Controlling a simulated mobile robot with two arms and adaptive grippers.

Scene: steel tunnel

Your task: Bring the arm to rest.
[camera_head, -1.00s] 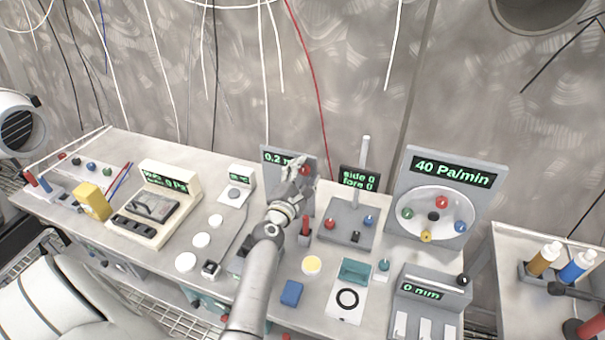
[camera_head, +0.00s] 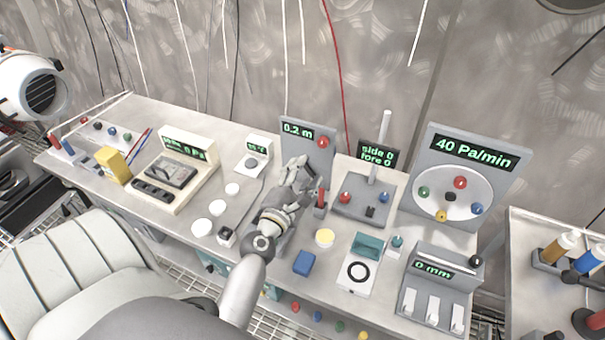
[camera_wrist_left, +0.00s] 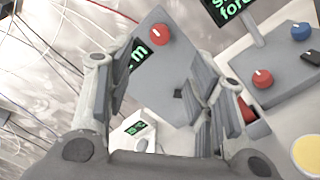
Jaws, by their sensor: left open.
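My left gripper (camera_head: 297,170) is over the bench, in front of the upright grey panel (camera_head: 306,142) that reads 0.2 m and has a red knob. In the left wrist view its two fingers (camera_wrist_left: 160,95) stand apart with nothing between them. The panel and its red knob (camera_wrist_left: 159,34) show beyond the fingertips. A red lever (camera_head: 320,199) stands close to the right of the gripper; I cannot tell whether they touch. My right gripper is not in view.
The bench (camera_head: 262,246) is crowded. A yellow block (camera_head: 113,165) and a cream meter (camera_head: 176,174) stand left. A blue block (camera_head: 304,263), the 40 Pa/min dial panel (camera_head: 460,180) and the 0 mm box (camera_head: 436,288) stand right. A white chair (camera_head: 75,265) is at lower left.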

